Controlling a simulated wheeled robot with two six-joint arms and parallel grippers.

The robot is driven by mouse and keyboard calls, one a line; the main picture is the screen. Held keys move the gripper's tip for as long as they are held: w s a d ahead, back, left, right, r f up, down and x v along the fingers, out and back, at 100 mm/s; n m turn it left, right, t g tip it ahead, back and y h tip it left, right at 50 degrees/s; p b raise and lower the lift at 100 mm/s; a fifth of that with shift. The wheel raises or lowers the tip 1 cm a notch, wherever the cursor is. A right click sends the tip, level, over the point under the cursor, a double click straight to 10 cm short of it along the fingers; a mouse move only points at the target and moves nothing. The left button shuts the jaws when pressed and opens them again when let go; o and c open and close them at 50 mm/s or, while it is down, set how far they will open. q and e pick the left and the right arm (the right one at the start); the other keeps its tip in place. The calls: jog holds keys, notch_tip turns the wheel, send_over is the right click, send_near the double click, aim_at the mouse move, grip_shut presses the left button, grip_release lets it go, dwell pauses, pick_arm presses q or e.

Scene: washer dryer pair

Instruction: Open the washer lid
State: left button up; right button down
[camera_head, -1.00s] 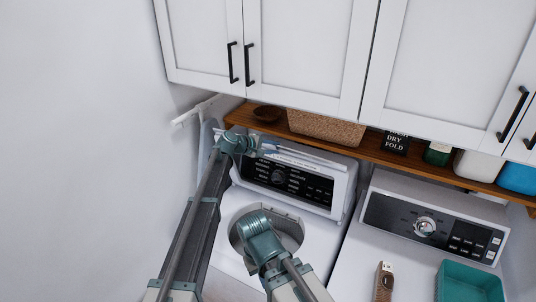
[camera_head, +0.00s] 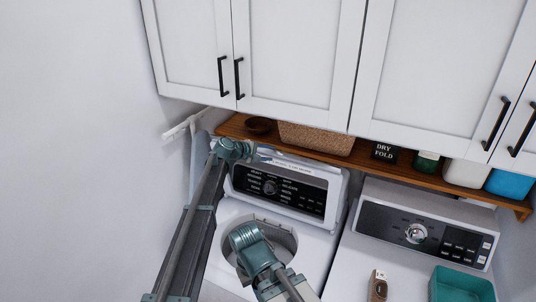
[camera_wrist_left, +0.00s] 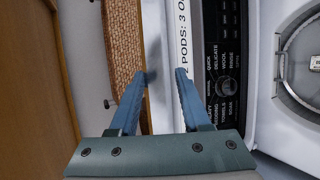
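The white washer (camera_head: 313,250) stands left of the dryer, with a black control panel (camera_head: 282,190) at its back. Its lid area (camera_head: 289,236) shows a round grey region, partly hidden by my right arm. I cannot tell whether this is a window in a shut lid or an opening. The round rim also shows in the left wrist view (camera_wrist_left: 290,62). My left gripper (camera_head: 266,155) is above the panel's upper left end. In the left wrist view its blue fingers (camera_wrist_left: 161,78) are apart with nothing between them. My right arm ends over the washer top; its fingers are not visible.
A wooden shelf (camera_head: 365,162) runs above both machines, holding a woven basket (camera_head: 315,138) and bottles. White cabinets (camera_head: 295,50) hang over it. The dryer (camera_head: 338,275) carries a teal tray (camera_head: 462,284). A plain wall (camera_head: 70,150) lies to the left.

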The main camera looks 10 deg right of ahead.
pick_arm(q)
jog(key=shift+s+a+r, duration=0.15)
jog(key=shift+a, duration=0.1)
jog(key=s+a, duration=0.6)
jog(key=a, duration=0.5)
